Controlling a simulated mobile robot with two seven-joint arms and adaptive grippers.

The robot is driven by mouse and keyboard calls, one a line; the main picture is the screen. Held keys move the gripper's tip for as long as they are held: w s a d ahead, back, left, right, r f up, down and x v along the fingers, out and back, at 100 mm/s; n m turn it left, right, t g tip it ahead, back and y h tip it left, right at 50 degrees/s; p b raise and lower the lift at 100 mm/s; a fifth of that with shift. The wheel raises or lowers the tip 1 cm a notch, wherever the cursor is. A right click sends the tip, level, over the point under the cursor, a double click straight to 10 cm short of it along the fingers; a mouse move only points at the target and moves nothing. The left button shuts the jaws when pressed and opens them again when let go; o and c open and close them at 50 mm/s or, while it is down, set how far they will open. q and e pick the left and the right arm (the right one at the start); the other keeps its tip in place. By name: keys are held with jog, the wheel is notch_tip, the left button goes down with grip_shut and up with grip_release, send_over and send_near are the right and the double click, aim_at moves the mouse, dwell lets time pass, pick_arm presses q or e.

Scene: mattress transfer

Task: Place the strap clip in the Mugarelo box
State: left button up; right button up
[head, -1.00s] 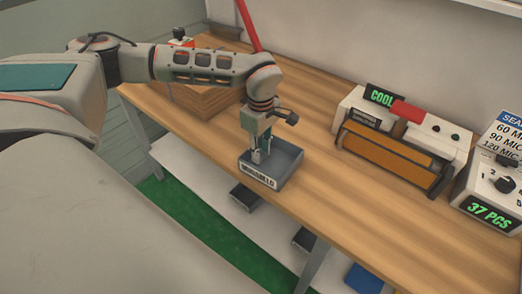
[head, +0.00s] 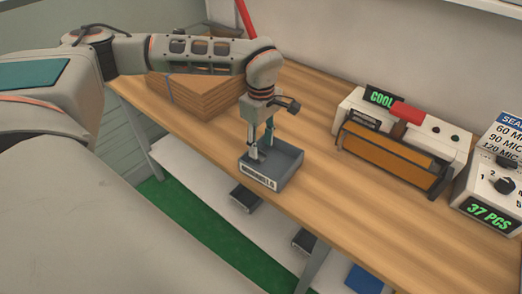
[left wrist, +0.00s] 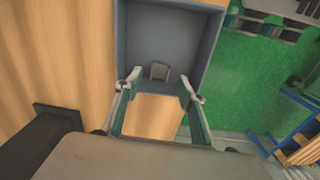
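The Mugarelo box (head: 287,173) is a shallow open grey tray with a white label on its front, standing near the table's front edge. In the left wrist view, a small grey piece, apparently the strap clip (left wrist: 159,71), lies on the floor of the box (left wrist: 208,45), close to the wall nearest the gripper. My left gripper (head: 260,151) is above the box, pointing down with its fingers apart. In the left wrist view the open fingers (left wrist: 159,82) have nothing between them, and the clip lies just beyond their tips. My right gripper is not in view.
A stack of brown cardboard (head: 200,92) stands behind my left arm. A heat sealer (head: 395,140) with a red handle and a counter reading 37 PCS (head: 490,213) stand to the right. The wooden table between is clear. Small dark bins (head: 246,198) sit below.

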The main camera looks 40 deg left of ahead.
aim_at(261, 159)
pick_arm(q)
notch_tip(261, 159, up, 8)
jog(key=shift+r, duration=0.25)
dwell(0.5)
